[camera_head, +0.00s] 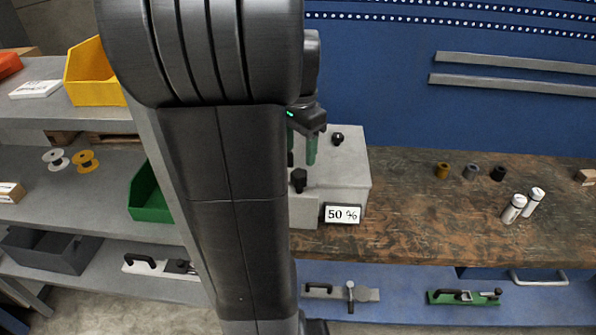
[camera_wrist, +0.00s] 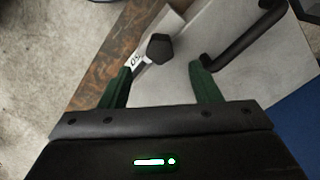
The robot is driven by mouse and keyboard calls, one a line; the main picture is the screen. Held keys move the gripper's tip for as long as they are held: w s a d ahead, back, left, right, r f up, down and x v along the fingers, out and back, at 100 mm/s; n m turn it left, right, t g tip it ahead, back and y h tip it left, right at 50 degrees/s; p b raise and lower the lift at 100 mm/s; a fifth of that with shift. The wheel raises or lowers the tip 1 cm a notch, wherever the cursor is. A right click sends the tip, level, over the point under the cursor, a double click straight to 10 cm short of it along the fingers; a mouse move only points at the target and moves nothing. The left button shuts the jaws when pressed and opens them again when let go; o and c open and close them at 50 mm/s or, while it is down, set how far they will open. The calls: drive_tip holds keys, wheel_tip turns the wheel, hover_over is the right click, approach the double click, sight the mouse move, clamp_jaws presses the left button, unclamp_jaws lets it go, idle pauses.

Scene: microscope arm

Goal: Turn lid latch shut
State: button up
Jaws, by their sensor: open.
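A grey box (camera_head: 345,178) with a pale lid stands on the wooden workbench; its lid also shows in the wrist view (camera_wrist: 187,88). A black knob (camera_head: 298,181), likely the lid latch, is at the box's front; in the wrist view the black knob (camera_wrist: 158,48) has a faceted head. My gripper (camera_head: 301,150) is open and empty over the box, with green fingers. In the wrist view, the knob appears just beyond and between the fingertips (camera_wrist: 161,69), apart from them. My arm hides the box's left part.
A black bar handle (camera_wrist: 247,38) rises from the lid close to the right finger. A "50 %" sign (camera_head: 342,214) is at the box's front. The bench between is clear.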

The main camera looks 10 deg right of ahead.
wheel_tip(320, 180, down, 8)
drive_tip(key=shift+r, duration=0.1)
drive_tip(key=shift+c, duration=0.5)
drive_tip(key=c, duration=0.9)
